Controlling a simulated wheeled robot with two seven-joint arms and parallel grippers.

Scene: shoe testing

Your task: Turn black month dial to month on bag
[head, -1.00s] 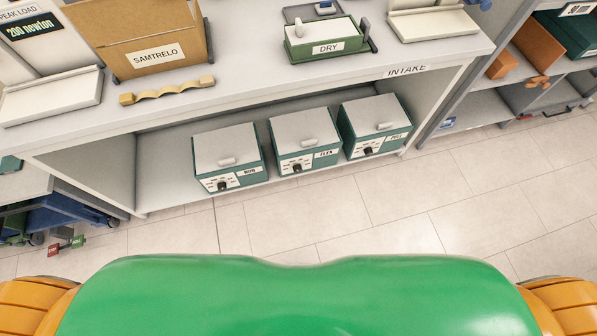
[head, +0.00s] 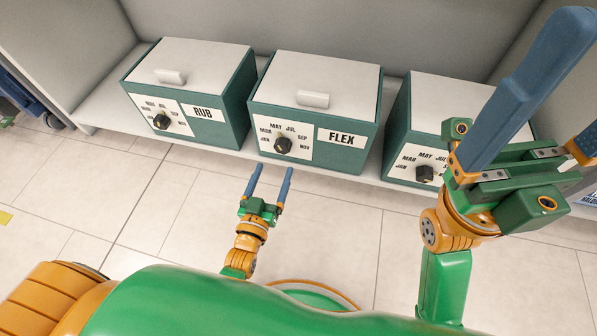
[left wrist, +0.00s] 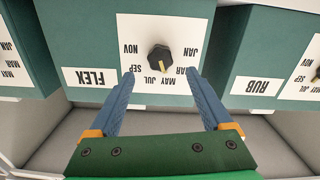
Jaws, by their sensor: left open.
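The FLEX box (head: 315,115) stands in the middle of the low shelf. Its black month dial (head: 283,146) sits on a white panel with month names around it. In the left wrist view the dial (left wrist: 160,57) has a yellow mark pointing roughly between MAY and JUL. My left gripper (head: 273,169) is open and empty in front of this dial. In the left wrist view its fingertips (left wrist: 162,74) are spread either side of the dial, apart from it. My right gripper (head: 583,72) is open and raised at the right, hiding part of the third box. The bag is out of view.
The RUB box (head: 190,70), with its own black dial (head: 161,122), stands left of FLEX. A third box (head: 398,125) with a dial (head: 425,174) stands to the right, its name hidden. Tiled floor (head: 335,215) in front is clear.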

